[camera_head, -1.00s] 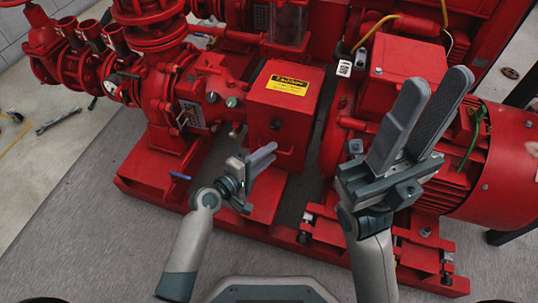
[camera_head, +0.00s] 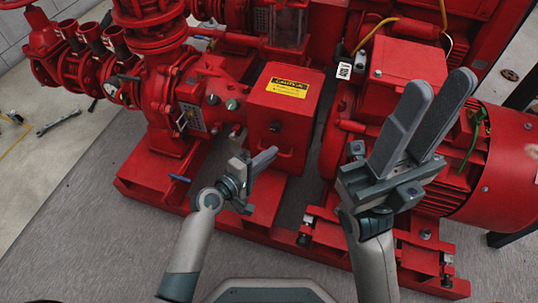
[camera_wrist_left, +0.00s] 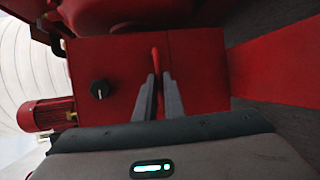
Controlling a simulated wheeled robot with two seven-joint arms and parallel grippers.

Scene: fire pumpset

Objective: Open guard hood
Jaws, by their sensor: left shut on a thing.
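The guard hood (camera_head: 302,110) is a red box with a yellow caution label on its top, in the middle of the head view. It sits closed on the red base between the pump and the motor. Its front face has a black knob (camera_head: 276,126) and fills much of the left wrist view (camera_wrist_left: 112,62). My left gripper (camera_head: 273,155) is at the lower front of the hood, with its fingers around the red handle (camera_wrist_left: 155,58). The fingers hide part of the handle. My right gripper (camera_head: 452,92) is raised, open and empty, in front of the motor.
The red pump (camera_head: 172,110) with pipes and valves stands left of the hood. The red motor (camera_head: 507,165) stands to the right, partly behind my right gripper. The red base frame runs along the front. The grey floor (camera_head: 80,245) at the left front is clear.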

